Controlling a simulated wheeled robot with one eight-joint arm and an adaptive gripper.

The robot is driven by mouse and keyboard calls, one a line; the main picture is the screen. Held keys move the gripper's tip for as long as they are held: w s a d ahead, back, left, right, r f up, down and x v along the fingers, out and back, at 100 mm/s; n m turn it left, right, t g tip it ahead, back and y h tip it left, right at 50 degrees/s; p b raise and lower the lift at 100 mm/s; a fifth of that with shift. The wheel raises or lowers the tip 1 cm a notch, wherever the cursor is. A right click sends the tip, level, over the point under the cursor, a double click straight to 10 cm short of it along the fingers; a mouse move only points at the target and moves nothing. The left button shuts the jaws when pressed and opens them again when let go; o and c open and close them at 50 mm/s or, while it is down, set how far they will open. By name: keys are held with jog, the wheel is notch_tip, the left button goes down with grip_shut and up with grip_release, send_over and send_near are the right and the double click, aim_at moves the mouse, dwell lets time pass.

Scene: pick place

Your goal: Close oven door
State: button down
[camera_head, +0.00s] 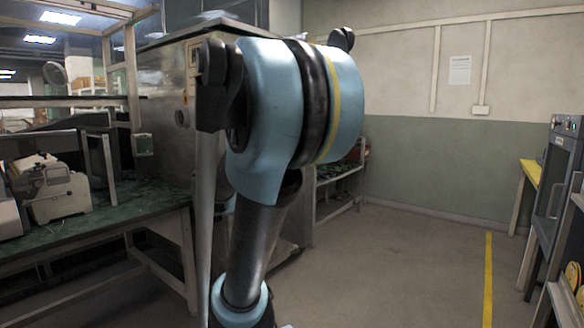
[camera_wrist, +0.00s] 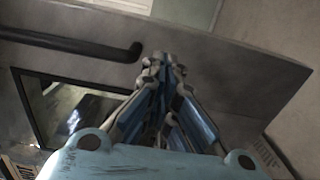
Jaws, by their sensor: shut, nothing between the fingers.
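In the wrist view, a grey metal panel that looks like the oven door (camera_wrist: 232,72) spans the picture at a tilt. It has a black bar handle (camera_wrist: 75,44) at upper left and a dark-framed window (camera_wrist: 28,92) below it. My gripper (camera_wrist: 165,62) is shut and empty, its fingertips in front of the panel just right of the handle's end. I cannot tell whether they touch the panel. My gripper is not visible in the head view, where my arm fills the middle. How far the door stands open is not clear.
In the head view, a large metal cabinet (camera_head: 165,95) stands behind my arm. A green-topped workbench (camera_head: 120,222) with machines is at left. A dark rack (camera_head: 557,190) stands at far right. The floor (camera_head: 410,265) between is clear, with a yellow line (camera_head: 488,280).

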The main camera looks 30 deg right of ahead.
jog(key=x, duration=1)
jog(key=shift+d, duration=0.4)
jog(key=shift+w, duration=0.1)
